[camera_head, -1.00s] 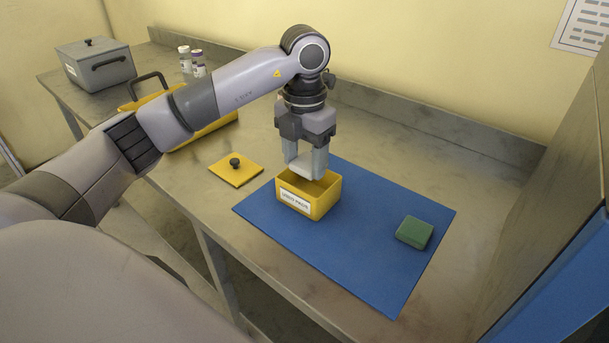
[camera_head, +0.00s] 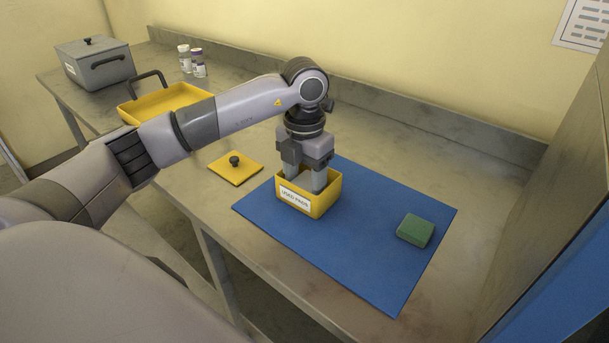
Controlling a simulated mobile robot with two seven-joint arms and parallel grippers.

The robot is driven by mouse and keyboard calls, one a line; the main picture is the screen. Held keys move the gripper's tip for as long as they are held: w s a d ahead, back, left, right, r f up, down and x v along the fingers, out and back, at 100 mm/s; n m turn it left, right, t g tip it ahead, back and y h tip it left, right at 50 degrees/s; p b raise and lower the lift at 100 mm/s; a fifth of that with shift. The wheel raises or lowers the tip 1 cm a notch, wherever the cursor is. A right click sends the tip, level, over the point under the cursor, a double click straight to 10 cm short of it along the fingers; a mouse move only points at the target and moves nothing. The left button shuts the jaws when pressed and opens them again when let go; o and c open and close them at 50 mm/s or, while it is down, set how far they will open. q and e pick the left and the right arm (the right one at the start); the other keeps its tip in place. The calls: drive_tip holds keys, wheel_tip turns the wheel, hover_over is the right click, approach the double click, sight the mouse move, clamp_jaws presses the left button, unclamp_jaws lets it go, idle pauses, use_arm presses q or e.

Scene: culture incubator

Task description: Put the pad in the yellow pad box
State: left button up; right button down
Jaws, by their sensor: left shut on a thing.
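The yellow pad box (camera_head: 319,207), with a white "USED PADS" label on its front, stands open on the blue mat (camera_head: 360,260). My left gripper (camera_head: 305,186) points straight down into it, with its fingertips below the rim. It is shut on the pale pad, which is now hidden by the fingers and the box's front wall. I cannot tell whether the pad touches the box floor. The yellow lid (camera_head: 236,172) with a black knob lies on the table to the left of the box. My right gripper is not in view.
A green block (camera_head: 415,230) lies on the mat's right side. A yellow tray (camera_head: 168,101) with a dark handle, several small vials (camera_head: 185,58) and a grey lidded box (camera_head: 95,66) stand at the back left. A tall cabinet edges the right side.

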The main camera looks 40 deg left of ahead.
sight(304, 184)
use_arm(q)
drive_tip(key=o, duration=0.7)
drive_tip(key=shift+o, duration=0.2)
drive_tip(key=shift+r, duration=0.1)
drive_tip(key=shift+r+p, duration=0.35)
drive_tip(key=shift+r, duration=0.05)
wheel_tip(304, 184, up, 12)
drive_tip(key=p, duration=0.1)
drive_tip(key=shift+r, duration=0.1)
